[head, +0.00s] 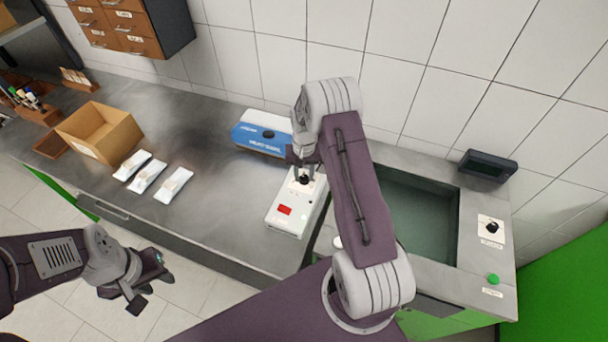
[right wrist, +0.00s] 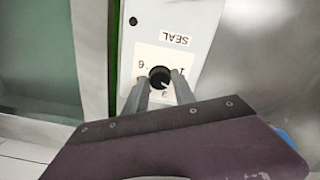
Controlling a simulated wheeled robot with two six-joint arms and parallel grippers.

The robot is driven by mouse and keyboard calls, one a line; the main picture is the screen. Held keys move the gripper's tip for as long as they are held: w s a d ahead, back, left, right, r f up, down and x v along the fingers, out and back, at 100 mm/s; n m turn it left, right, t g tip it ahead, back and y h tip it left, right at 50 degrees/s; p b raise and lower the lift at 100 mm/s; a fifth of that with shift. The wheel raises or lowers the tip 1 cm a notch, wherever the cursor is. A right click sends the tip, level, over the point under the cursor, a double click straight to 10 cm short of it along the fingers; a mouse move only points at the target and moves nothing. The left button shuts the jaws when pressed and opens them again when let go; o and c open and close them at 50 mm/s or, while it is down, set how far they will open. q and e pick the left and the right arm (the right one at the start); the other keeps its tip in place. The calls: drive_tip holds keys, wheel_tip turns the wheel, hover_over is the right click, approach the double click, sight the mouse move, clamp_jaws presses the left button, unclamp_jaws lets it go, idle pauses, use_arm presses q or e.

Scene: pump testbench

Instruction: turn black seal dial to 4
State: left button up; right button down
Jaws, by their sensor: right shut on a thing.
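The black seal dial (right wrist: 160,76) sits on a white plate on a light box-shaped panel, below a label reading SEAL that appears upside down. In the head view the dial (head: 304,180) shows near the top of the white box. My right gripper (right wrist: 161,84) has a finger on each side of the dial and is shut on it. In the head view my right gripper (head: 303,168) points down at the box. A white pointer mark on the dial aims to the lower right; the numbers around it are partly hidden. My left gripper (head: 151,288) is empty and open, off the counter's front.
A sunken basin (head: 415,215) lies to the right, with another black knob (head: 492,228) and a green button (head: 493,279) beyond. A cardboard box (head: 98,132) and white packets (head: 148,176) are at left.

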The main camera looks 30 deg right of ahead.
drive_tip(key=m, duration=0.4)
drive_tip(key=shift+m, duration=0.3)
drive_tip(key=m, duration=0.4)
drive_tip(key=shift+m, duration=0.3)
drive_tip(key=m, duration=0.4)
drive_tip(key=shift+m, duration=0.3)
drive_tip(key=shift+m+b, duration=0.3)
drive_tip(key=shift+m, duration=1.8)
drive_tip(key=c, duration=1)
unclamp_jaws()
drive_tip(key=shift+c, duration=0.2)
drive_tip(key=shift+r, duration=0.15)
